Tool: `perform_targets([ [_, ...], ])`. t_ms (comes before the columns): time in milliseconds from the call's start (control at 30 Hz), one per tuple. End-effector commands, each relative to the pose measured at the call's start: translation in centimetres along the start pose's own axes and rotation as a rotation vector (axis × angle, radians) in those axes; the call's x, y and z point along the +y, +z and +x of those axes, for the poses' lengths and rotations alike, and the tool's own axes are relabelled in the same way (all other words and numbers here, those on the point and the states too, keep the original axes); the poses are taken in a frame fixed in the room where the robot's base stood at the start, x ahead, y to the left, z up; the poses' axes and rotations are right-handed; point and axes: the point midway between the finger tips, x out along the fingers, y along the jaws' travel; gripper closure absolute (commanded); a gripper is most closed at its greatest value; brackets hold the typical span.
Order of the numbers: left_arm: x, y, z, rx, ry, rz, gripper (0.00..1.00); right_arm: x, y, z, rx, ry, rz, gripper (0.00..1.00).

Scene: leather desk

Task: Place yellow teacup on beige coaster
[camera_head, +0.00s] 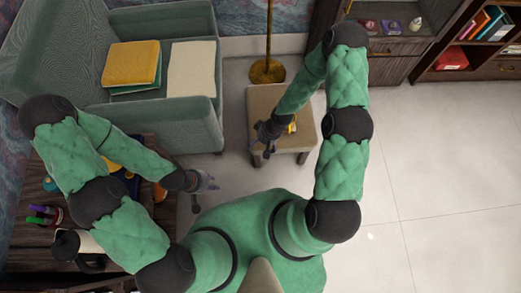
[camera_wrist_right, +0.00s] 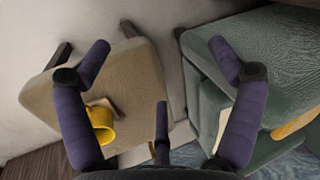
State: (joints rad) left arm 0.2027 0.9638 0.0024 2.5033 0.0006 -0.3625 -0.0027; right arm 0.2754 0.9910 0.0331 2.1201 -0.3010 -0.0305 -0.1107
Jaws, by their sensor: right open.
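The yellow teacup (camera_wrist_right: 102,127) is on the beige stool top in the right wrist view, beside the inner side of one finger. In the head view the teacup (camera_head: 292,127) shows only as a small yellow patch beside my right gripper. The beige coaster (camera_wrist_right: 117,104) shows as a small flat edge at the teacup; I cannot tell whether the teacup rests on it or overlaps it in the picture. My right gripper (camera_head: 268,138) is open and empty over the stool, its fingers wide apart in the wrist view. My left gripper (camera_head: 203,189) is open and empty, away from the stool.
The stool (camera_head: 266,97) stands on pale floor. A cluttered wooden desk (camera_head: 40,190) is at the left. Floor at the right is clear.

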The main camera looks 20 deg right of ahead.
Motion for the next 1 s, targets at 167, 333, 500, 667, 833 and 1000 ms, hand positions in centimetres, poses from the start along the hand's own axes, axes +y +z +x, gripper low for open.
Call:
perform_targets([
  [167, 0.0, 0.0, 0.0, 0.000, 0.000, 0.000, 0.64, -4.7, 6.2, -1.1, 0.004, -0.019, 0.206, 0.08],
  [333, 0.0, 0.0, 0.0, 0.000, 0.000, 0.000, 0.64, -6.1, 9.4, -2.2, 0.005, 0.002, 0.313, 0.08],
  [500, 0.0, 0.0, 0.0, 0.000, 0.000, 0.000, 0.64, -6.3, 10.2, -2.4, 0.007, 0.010, 0.340, 0.08],
  [667, 0.0, 0.0, 0.0, 0.000, 0.000, 0.000, 0.64, -6.3, 10.1, -2.4, 0.007, 0.009, 0.338, 0.08],
  [833, 0.0, 0.0, 0.0, 0.000, 0.000, 0.000, 0.64, -6.3, 10.1, -2.4, 0.006, 0.009, 0.338, 0.08],
  [1000, 0.0, 0.0, 0.0, 0.000, 0.000, 0.000, 0.64, -6.3, 10.1, -2.4, 0.006, 0.009, 0.338, 0.08],
])
